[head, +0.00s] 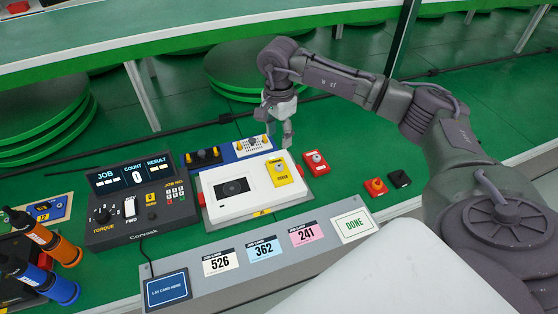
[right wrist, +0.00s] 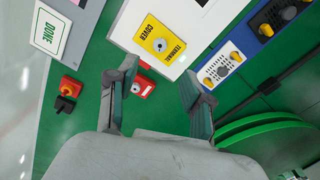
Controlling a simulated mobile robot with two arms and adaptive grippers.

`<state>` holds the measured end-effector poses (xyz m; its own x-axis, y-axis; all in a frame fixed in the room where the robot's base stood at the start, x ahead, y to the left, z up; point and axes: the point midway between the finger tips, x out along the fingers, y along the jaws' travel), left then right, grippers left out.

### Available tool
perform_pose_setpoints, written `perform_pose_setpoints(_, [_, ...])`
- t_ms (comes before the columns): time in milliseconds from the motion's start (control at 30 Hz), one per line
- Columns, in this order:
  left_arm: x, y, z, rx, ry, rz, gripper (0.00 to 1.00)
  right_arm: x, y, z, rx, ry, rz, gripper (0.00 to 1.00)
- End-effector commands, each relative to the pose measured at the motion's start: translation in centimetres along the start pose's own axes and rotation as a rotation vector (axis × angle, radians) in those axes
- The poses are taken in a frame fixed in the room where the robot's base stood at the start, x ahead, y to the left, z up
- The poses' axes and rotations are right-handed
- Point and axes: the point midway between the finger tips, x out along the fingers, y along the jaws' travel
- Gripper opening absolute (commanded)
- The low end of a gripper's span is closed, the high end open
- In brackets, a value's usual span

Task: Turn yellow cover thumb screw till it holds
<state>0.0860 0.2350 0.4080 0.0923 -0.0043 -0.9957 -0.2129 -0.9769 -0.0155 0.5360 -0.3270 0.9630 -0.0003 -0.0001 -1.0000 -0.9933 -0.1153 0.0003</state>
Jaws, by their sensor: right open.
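The yellow cover (head: 280,175) lies on the right end of a white unit (head: 215,203), and its label reads COVER and TERMINAL in the right wrist view (right wrist: 152,32). Its thumb screw (right wrist: 160,45) is a small grey round head at the cover's middle. My right gripper (head: 279,128) is open and points down, above and behind the cover in the head view. In the right wrist view its fingers (right wrist: 158,84) are spread and empty, and the screw lies beyond their tips. I cannot tell the exact height of the gap. My left gripper is not in view.
A red block (head: 316,163) with a grey knob sits right of the white unit. Red (head: 376,187) and black (head: 399,178) pieces lie farther right. A blue panel (head: 225,153) with knobs stands behind. The Corvaek controller (head: 130,222) and orange and blue tools (head: 45,238) are left. Job cards (head: 264,248) line the front.

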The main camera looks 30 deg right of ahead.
Motion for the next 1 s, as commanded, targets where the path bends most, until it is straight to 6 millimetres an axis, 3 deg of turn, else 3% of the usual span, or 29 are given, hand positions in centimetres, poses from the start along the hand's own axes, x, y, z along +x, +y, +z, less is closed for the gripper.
perform_pose_setpoints(300, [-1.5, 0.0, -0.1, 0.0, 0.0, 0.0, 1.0, 6.8, 0.1, 0.1, 0.002, -0.001, 0.005, 0.51])
perform_pose_setpoints(500, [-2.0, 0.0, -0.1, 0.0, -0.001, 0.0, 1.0, 9.9, 0.0, 0.1, 0.003, -0.002, 0.002, 0.51])
perform_pose_setpoints(700, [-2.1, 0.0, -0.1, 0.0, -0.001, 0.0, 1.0, 11.2, 0.0, 0.0, 0.002, 0.0, 0.0, 0.51])
perform_pose_setpoints(967, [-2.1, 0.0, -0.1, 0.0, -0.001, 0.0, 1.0, 11.3, 0.0, 0.0, 0.002, 0.0, 0.0, 0.51])
perform_pose_setpoints(1000, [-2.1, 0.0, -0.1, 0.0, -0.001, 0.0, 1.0, 11.3, 0.0, 0.0, 0.002, 0.0, 0.0, 0.46])
